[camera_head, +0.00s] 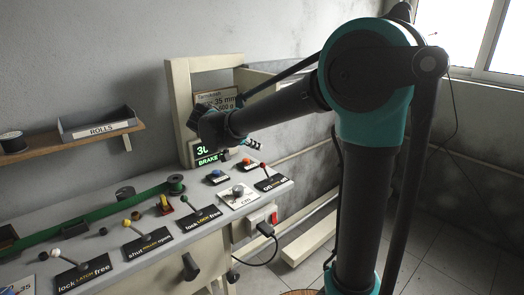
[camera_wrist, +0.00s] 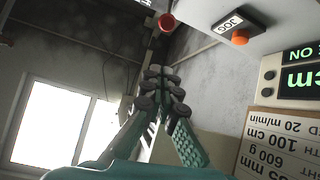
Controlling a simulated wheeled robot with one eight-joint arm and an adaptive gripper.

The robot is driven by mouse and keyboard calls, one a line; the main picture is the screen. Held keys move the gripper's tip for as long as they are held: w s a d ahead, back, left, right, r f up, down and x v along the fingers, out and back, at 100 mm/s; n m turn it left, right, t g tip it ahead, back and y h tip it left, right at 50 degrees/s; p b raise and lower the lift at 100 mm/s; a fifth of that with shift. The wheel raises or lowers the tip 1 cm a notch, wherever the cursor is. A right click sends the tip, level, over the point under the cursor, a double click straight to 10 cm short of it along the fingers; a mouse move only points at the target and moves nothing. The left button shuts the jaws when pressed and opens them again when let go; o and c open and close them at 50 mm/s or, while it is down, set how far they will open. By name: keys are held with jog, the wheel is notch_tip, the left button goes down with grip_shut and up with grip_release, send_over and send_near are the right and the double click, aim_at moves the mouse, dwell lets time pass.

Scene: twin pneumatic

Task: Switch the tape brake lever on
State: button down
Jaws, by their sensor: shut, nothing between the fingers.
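A lever with a red knob (camera_head: 263,166) stands on a black plate (camera_head: 271,184) at the right end of the bench. The plate's first word reads "on"; the rest is too small to read surely. The lever leans slightly left and back in the head view. The red knob also shows at the top of the wrist view (camera_wrist: 167,22). My gripper (camera_head: 254,143) is above and behind that lever, in front of the display. In the wrist view my gripper (camera_wrist: 160,84) has its fingertips together and empty, apart from the knob.
An orange button (camera_head: 247,161), a blue button (camera_head: 217,173) and a grey knob (camera_head: 238,190) sit beside the red lever. Green (camera_head: 184,199), yellow (camera_head: 126,223) and white (camera_head: 57,253) knobbed levers stand further left.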

jog(key=shift+v, duration=1.9)
jog(key=shift+a+f, duration=0.1)
jog(key=shift+f, duration=0.05)
jog(key=s+d+f+n+g+y, duration=0.3)
jog(key=s+d+f+n+y, duration=0.2)
jog(key=s+d+f, duration=0.9)
jog(key=d+f+n, duration=0.1)
jog(key=d+f, duration=0.2)
jog(key=f, duration=0.1)
jog(key=shift+s+f, duration=0.25)
jog(key=shift+s, duration=0.15)
jog(key=c, duration=2.3)
grip_release()
jog(key=s+d+f+n+y, duration=0.1)
jog(key=s+f+n+y, duration=0.1)
jog(key=s+f, duration=0.3)
jog(key=shift+s+y, duration=0.4)
jog(key=shift+s, duration=0.55)
jog(key=shift+o, duration=1.3)
jog(key=shift+s+f, duration=0.2)
jog(key=shift+f, duration=0.1)
jog(key=o, duration=0.5)
